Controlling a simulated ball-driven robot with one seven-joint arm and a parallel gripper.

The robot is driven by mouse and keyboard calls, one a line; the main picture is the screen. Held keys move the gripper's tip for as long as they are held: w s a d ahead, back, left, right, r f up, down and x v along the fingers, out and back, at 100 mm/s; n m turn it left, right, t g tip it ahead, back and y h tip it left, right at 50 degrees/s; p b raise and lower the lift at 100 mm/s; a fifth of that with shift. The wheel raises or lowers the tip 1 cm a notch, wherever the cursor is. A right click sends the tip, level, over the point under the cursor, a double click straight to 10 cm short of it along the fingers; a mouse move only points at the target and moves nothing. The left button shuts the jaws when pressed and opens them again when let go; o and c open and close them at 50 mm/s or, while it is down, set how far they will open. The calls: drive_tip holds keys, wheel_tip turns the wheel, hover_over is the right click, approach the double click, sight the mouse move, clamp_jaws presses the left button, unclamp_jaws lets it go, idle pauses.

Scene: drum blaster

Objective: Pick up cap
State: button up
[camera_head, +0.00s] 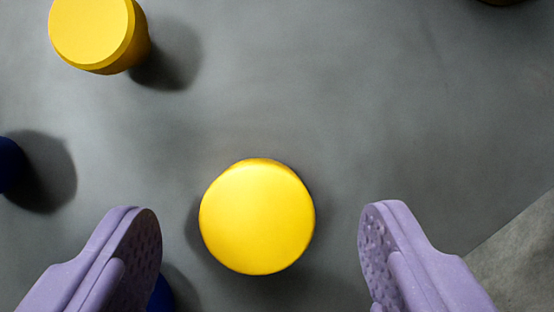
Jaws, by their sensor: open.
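A round yellow cap (257,217) shows at the lower middle of the camera view, seen from above. Its top is smooth and its shadow falls around it on the grey surface. My gripper (260,225) is open, with one purple finger on each side of the cap. Both fingers are apart from the cap, with a clear gap left and right. The cap sits between the fingertips in the picture. I cannot tell how far below them it is. A second yellow piece (95,32), with a bevelled top and tapered side, stands at the upper left.
A dark blue object (9,164) is cut off at the left edge. Another blue object (161,296) is partly hidden behind the left finger. A dark object (500,2) barely shows at the top right. The grey surface (330,80) is clear at the upper middle and right.

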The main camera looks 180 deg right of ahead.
drive_tip(key=shift+x, duration=0.85)
drive_tip(key=shift+r, duration=0.1)
drive_tip(key=c, duration=1.1)
drive_tip(key=shift+c, duration=0.2)
